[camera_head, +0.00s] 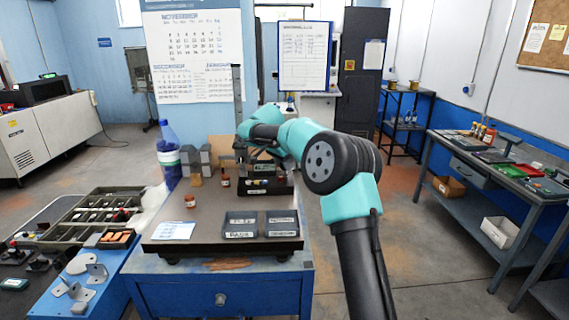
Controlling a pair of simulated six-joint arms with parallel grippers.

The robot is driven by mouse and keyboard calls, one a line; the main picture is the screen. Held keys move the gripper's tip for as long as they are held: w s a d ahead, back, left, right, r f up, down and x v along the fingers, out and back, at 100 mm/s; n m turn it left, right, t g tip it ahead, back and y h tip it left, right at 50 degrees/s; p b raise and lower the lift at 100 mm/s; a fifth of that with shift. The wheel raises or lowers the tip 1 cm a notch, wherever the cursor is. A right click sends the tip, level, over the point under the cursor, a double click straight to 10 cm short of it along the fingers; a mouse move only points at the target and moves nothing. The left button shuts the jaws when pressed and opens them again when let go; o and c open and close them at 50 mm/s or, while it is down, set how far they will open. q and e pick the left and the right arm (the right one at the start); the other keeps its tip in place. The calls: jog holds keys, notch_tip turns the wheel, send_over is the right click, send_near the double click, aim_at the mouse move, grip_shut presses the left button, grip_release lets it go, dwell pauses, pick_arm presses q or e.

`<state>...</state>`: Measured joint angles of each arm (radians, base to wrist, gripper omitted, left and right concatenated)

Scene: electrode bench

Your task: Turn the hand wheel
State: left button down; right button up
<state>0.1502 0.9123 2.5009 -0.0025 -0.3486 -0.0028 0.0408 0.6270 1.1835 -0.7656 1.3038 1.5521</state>
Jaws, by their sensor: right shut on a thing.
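My right arm reaches in from the lower right, and its teal forearm points left and away over the grey bench top. My right gripper (241,152) is small and dark at the far end, by the foot of an upright metal column (238,95) at the back of the bench. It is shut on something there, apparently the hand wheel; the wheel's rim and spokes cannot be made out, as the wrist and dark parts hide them. My left gripper is not in view.
The bench top (205,215) holds two black trays (240,225), a paper sheet (173,230), a small red-brown jar (190,201) and grey blocks. A blue bottle (169,155) stands at the left back. The bench's middle left is mostly clear.

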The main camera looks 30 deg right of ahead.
jog(key=shift+m, duration=0.5)
jog(key=o, duration=0.9)
